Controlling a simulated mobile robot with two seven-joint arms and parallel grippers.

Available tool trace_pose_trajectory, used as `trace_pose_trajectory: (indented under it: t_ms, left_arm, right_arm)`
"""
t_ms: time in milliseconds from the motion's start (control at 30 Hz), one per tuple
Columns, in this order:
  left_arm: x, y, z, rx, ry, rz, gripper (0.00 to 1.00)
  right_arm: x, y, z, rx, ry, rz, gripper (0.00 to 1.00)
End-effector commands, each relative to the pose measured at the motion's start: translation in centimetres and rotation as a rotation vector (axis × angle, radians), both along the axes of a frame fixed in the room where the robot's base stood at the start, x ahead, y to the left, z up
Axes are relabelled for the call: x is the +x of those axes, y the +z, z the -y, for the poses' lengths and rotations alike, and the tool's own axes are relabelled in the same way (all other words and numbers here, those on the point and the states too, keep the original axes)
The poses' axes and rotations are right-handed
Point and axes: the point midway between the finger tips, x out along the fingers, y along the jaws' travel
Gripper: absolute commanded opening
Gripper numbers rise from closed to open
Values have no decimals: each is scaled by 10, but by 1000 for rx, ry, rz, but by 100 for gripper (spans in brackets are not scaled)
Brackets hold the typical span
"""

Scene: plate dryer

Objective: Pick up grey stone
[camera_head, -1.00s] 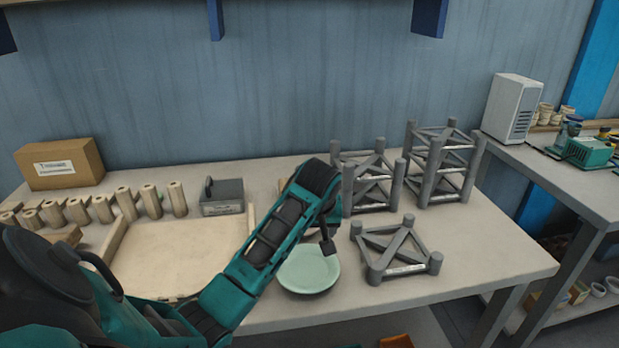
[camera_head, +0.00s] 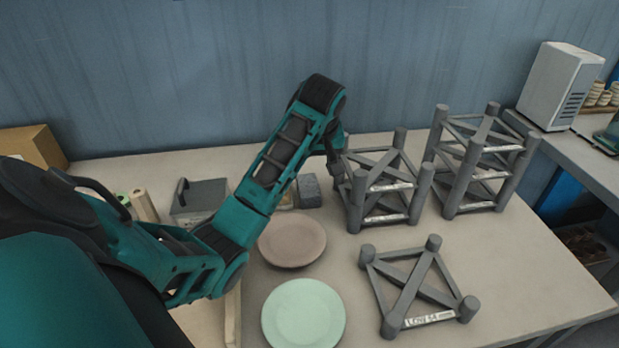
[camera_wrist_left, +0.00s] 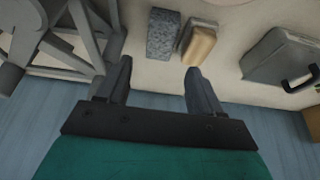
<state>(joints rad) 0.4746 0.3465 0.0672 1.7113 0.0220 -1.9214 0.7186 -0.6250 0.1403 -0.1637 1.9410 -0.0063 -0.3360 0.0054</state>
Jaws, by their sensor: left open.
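The grey stone (camera_head: 308,191) is a small speckled block at the back of the table, left of a grey rack. It also shows in the left wrist view (camera_wrist_left: 163,34), beside a tan-topped block (camera_wrist_left: 199,44). My left gripper (camera_head: 334,172) is close to the stone, in front of the rack's upper left part in the head view. In the left wrist view its two fingers (camera_wrist_left: 157,75) are open and apart, with nothing between them. The stone lies just beyond the fingertips, roughly between their lines. My right gripper is in neither view.
A two-level grey rack (camera_head: 384,187) stands right of the stone, close to my gripper. A taller rack (camera_head: 480,160) and a low rack (camera_head: 415,292) stand farther right. A brown plate (camera_head: 292,240) and a green plate (camera_head: 303,314) lie in front. A grey lidded box (camera_head: 199,196) is left.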

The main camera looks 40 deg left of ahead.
Motion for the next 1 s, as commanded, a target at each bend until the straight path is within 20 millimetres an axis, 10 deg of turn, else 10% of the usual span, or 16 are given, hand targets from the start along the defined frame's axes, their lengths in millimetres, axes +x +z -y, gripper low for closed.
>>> trace_pose_trajectory:
  t_ms: [1000]
  left_arm:
    - [24,-105,-37,-2,6,-4,66]
  right_arm:
    - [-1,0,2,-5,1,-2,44]
